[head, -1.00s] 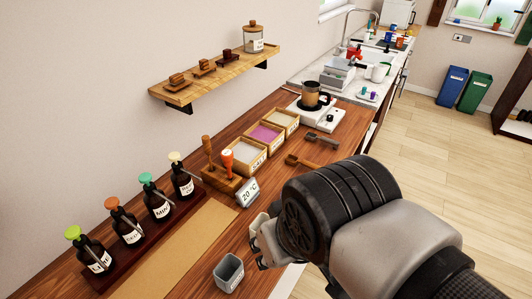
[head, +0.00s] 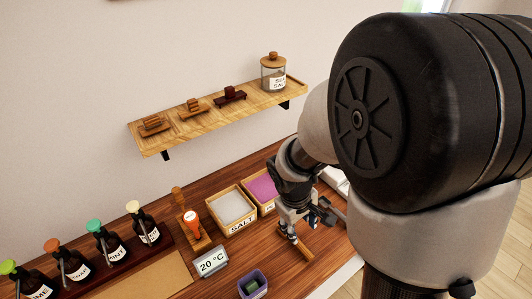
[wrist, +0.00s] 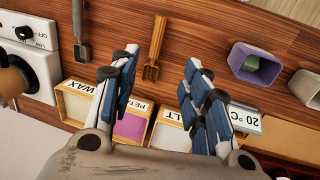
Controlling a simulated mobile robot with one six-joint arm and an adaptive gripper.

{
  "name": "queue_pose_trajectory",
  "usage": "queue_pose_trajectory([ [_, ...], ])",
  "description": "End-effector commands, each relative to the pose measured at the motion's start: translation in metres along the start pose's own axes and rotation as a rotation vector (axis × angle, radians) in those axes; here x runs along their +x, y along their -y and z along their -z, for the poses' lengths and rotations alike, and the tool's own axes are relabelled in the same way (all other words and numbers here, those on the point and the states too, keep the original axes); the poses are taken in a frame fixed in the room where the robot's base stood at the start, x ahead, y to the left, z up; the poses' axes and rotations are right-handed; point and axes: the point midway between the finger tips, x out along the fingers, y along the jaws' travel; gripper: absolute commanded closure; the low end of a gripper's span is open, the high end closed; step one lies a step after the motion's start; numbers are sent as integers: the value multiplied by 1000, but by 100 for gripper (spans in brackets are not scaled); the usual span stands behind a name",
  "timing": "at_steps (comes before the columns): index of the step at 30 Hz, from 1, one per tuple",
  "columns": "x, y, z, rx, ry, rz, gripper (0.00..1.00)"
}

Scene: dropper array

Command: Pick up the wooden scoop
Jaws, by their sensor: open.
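The wooden scoop (wrist: 153,52) lies on the brown wooden counter. In the wrist view its bowl end points down the picture, between my fingertips, and its handle runs up. In the head view part of the scoop (head: 304,249) shows just below my gripper (head: 292,228). My gripper (wrist: 160,64) is open and empty, with its fingers on either side of the scoop's bowl end in the wrist view. I cannot tell the height left between fingertips and scoop.
A grey scoop (wrist: 82,32) lies to the left in the wrist view. Labelled boxes, including salt (head: 232,208), stand close by. A small cup (head: 252,284) and a 20 °C display (head: 211,261) are near. Bottles (head: 104,240) line the left; a shelf (head: 215,105) hangs above.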

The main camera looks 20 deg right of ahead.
Motion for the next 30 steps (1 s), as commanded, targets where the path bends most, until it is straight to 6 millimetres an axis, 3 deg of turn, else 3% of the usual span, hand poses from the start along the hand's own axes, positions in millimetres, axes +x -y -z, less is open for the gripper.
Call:
queue_pose_trajectory([
  [5,25,0,0,-10,11,3,57],
  [16,106,0,-1,-10,10,3,57],
  [26,133,-2,0,-8,7,2,57],
  [30,154,-6,-2,-7,9,3,57],
])
